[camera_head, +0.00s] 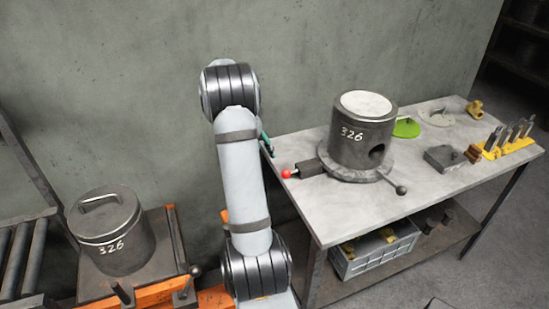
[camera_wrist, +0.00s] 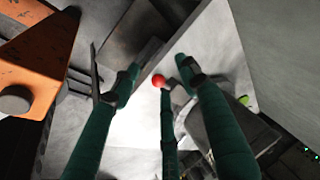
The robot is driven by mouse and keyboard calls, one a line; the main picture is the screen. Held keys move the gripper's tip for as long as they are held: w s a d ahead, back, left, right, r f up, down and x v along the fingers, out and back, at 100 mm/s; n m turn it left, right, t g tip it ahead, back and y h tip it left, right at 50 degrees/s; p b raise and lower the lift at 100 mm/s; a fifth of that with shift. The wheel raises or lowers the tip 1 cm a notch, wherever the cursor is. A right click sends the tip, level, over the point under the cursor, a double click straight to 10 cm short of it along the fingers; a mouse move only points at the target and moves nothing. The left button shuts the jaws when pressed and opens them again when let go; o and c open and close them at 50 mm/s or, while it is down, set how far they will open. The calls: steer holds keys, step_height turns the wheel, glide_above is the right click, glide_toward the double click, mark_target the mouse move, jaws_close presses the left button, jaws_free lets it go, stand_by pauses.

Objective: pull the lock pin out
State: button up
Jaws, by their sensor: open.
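The lock pin shows as a red ball knob (camera_head: 286,173) at the left end of a dark block on the die holder's base, near the table's left edge. In the wrist view the red knob (camera_wrist: 158,80) lies between my fingertips, close to the middle finger's tip. My gripper (camera_wrist: 158,72) has green fingers spread apart with nothing held. In the head view a teal part of my gripper (camera_head: 266,142) shows behind my arm, up and left of the knob; the rest is hidden. The dark cylindrical holder (camera_head: 345,150), marked 326, stands upright on the table.
A ball-ended lever (camera_head: 400,189) sticks out at the holder's front. A lidded canister (camera_head: 108,240) stands at left. A crate (camera_head: 372,258) sits below.

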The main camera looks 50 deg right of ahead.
steer(key=m+g, duration=0.1)
steer(key=m, duration=0.1)
glide_toward(284, 171)
steer(key=p+x, duration=0.2)
steer(key=x, duration=0.7)
steer(key=shift+s+d+f, duration=0.1)
steer(key=shift+d+f, duration=0.05)
steer(key=shift+f, duration=0.2)
jaws_close()
